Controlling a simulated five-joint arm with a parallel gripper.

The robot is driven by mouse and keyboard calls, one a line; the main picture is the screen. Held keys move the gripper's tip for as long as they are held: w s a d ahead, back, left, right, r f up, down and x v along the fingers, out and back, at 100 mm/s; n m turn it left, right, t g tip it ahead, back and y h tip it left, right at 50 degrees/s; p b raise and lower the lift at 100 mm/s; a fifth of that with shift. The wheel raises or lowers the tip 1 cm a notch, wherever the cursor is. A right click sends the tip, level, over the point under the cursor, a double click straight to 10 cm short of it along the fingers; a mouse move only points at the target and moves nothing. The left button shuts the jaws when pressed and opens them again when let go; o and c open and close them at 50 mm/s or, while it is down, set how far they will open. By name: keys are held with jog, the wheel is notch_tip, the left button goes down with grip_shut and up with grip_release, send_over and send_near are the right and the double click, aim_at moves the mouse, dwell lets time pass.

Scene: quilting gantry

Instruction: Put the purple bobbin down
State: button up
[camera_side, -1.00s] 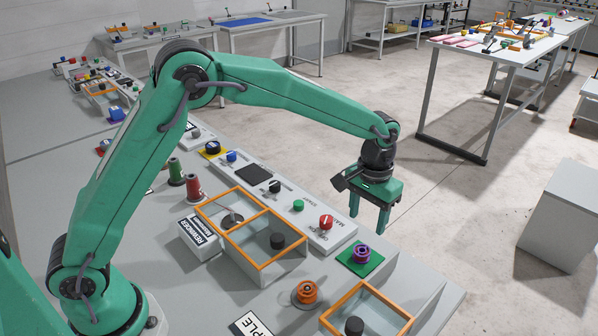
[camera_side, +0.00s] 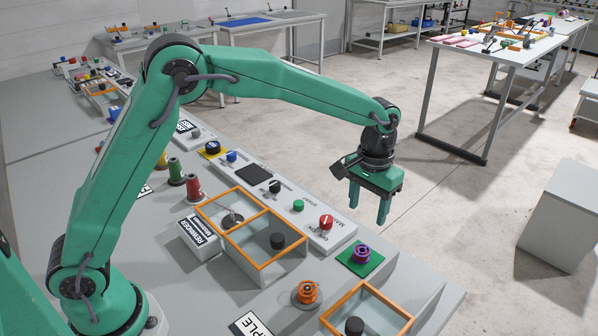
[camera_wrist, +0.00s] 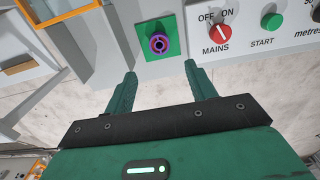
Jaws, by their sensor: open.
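The purple bobbin (camera_side: 361,253) stands on a green square pad (camera_side: 374,267) near the right edge of the bench, beside the control panel. In the wrist view the bobbin (camera_wrist: 158,43) sits on the green pad (camera_wrist: 147,26), beyond and between my fingertips. My gripper (camera_side: 368,208) is open and empty, raised above the bench. It is clear of the bobbin and not touching it. In the wrist view my two fingers (camera_wrist: 160,72) are spread apart with nothing between them.
A panel carries a red MAINS knob (camera_side: 326,222) and a green START button (camera_side: 299,205). An orange-framed clear box (camera_side: 262,267) stands beside it. An orange bobbin (camera_side: 307,291) sits nearer the front, next to another orange-framed box (camera_side: 381,291). The bench edge is close to the pad.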

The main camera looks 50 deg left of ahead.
jog(key=s+a+r+t, duration=0.3)
jog(key=s+a+r, duration=0.7)
jog(key=s+r, duration=0.15)
jog(key=s+a+t, duration=0.1)
jog(key=s+a, duration=0.2)
jog(key=s, duration=0.5)
jog(key=s+a+t, duration=0.1)
jog(key=s+a, duration=0.2)
jog(key=s, duration=0.5)
jog(key=shift+a+f+t, duration=0.15)
jog(key=shift+a+t, duration=0.15)
jog(key=shift+a, duration=0.1)
